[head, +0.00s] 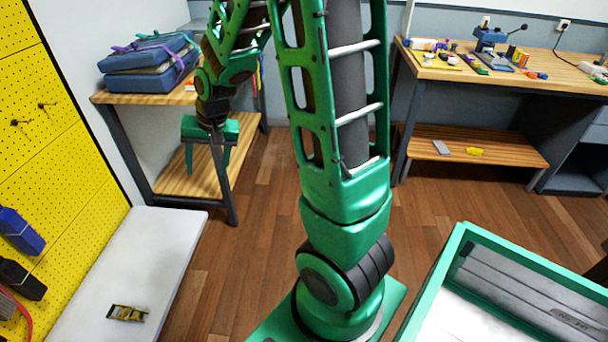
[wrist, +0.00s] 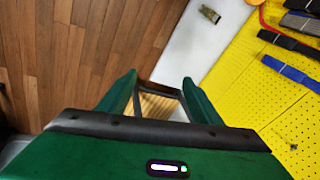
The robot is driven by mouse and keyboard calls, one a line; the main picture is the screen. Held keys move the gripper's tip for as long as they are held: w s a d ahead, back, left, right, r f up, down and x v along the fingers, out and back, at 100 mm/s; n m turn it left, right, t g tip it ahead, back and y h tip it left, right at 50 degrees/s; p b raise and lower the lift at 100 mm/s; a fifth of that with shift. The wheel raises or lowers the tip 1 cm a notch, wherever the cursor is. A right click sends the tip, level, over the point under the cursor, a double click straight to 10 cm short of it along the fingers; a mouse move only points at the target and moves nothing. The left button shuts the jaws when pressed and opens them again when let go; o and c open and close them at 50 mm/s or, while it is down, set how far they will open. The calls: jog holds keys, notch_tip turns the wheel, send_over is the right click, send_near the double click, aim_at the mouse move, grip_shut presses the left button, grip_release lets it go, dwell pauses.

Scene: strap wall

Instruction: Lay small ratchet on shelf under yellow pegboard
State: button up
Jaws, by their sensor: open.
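The small ratchet (head: 127,313), a small yellow and dark metal piece, lies on the white shelf (head: 150,245) at the foot of the yellow pegboard (head: 45,120). It also shows at the top of the wrist view (wrist: 210,14), on the white shelf (wrist: 185,55) beside the pegboard (wrist: 265,95). My gripper (head: 207,165) is open, with nothing seen between its green fingers. It hangs in front of the wooden table at the back left, well away from the ratchet. In the wrist view my gripper (wrist: 160,88) points toward the table frame.
Blue and black strap bundles (head: 20,230) hang on the pegboard. Blue folded bags (head: 150,65) lie on the wooden table (head: 105,97). A green-rimmed bin (head: 440,265) stands at the right. A workbench (head: 500,75) with tools is at the back right. Wooden floor between is clear.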

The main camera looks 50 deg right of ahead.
jog(key=s+d+r+g, duration=0.1)
jog(key=s+d+r, duration=0.2)
jog(key=s, duration=1.1)
jog(key=s+d+r+n+g+h, duration=0.1)
jog(key=s+r, duration=0.4)
jog(key=s, duration=1)
jog(key=shift+d+g, duration=0.7)
jog(key=shift+d, duration=0.4)
jog(key=shift+s+r, duration=0.1)
